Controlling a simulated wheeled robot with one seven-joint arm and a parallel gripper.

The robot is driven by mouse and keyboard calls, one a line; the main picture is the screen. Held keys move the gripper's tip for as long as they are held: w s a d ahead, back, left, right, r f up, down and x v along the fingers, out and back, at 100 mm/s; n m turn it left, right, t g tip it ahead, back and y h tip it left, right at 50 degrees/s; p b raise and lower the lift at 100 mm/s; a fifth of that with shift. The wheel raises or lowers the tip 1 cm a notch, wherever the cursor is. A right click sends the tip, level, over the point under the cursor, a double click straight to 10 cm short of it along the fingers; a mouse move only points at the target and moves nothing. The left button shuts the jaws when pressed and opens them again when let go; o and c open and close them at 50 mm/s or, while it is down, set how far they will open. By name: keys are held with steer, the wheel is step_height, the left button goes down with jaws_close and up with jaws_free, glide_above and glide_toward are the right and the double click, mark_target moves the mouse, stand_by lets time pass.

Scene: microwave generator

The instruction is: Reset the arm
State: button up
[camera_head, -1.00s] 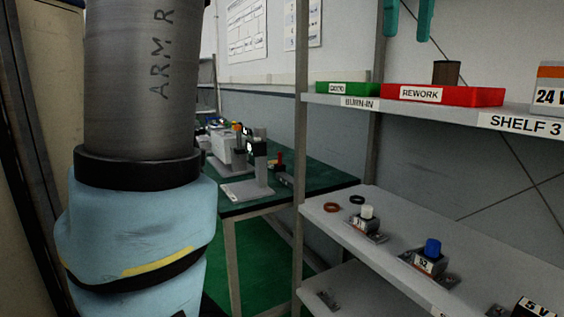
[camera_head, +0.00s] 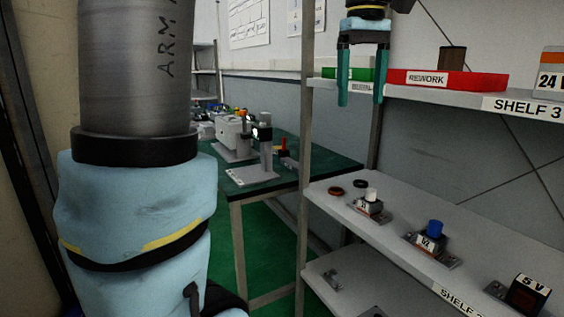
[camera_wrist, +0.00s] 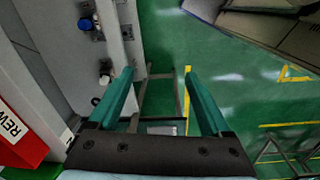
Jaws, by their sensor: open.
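My gripper (camera_head: 361,85) hangs with its two teal fingers pointing down, in front of the upper shelf near the shelf post in the head view. The fingers stand apart with nothing between them. In the wrist view my gripper (camera_wrist: 162,100) is also open and empty, with the green floor and part of a metal frame showing beyond the fingers. My arm's grey and light-blue links fill the left of the head view.
The upper shelf (camera_head: 470,98) holds a green bin (camera_head: 357,74), partly behind my fingers, and a red REWORK bin (camera_head: 440,82). The lower shelf (camera_head: 400,245) carries blocks with a white knob (camera_head: 371,194) and a blue knob (camera_head: 435,228). A green-topped bench (camera_head: 310,167) stands behind.

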steer(key=w+a+f+m, duration=0.25)
steer(key=a+f, duration=0.65)
steer(key=f, duration=0.6)
steer(key=s+a+f+m+t, duration=0.1)
steer(key=s+a+f, duration=0.5)
steer(key=a+f, duration=0.6)
steer(key=shift+a+f+m, duration=0.15)
steer(key=shift+f+m, duration=0.6)
steer(key=shift+f, duration=0.15)
